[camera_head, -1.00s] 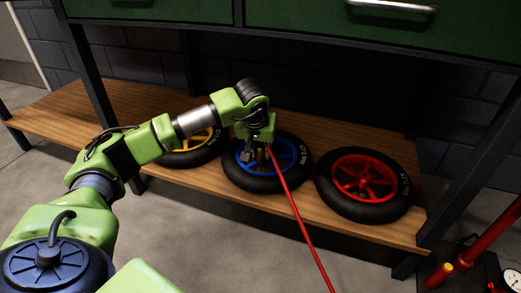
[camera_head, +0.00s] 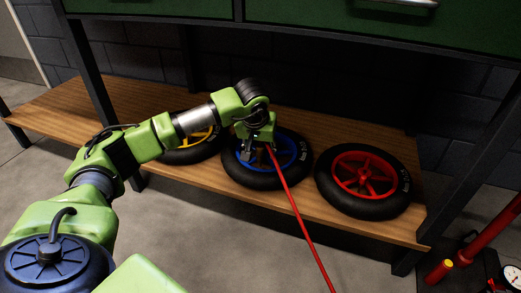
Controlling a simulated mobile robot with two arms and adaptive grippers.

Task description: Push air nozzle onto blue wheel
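The blue wheel (camera_head: 289,152), a blue rim in a black tyre, lies flat on the wooden shelf between two other wheels. My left gripper (camera_head: 256,156) points down over the blue rim and hides part of its middle. A red hose (camera_head: 297,214) runs from the gripper down to the bottom edge of the picture. The air nozzle itself is hidden at the gripper, and I cannot tell whether it touches the wheel. The fingers are small and dark, so their grip is unclear. My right gripper is not in view.
The yellow wheel (camera_head: 197,146) lies to the left, partly behind my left arm. The red wheel (camera_head: 363,181) lies to the right on the wooden shelf (camera_head: 60,110). A bench leg (camera_head: 462,165) stands at the right, near a red pump (camera_head: 484,245) with a gauge.

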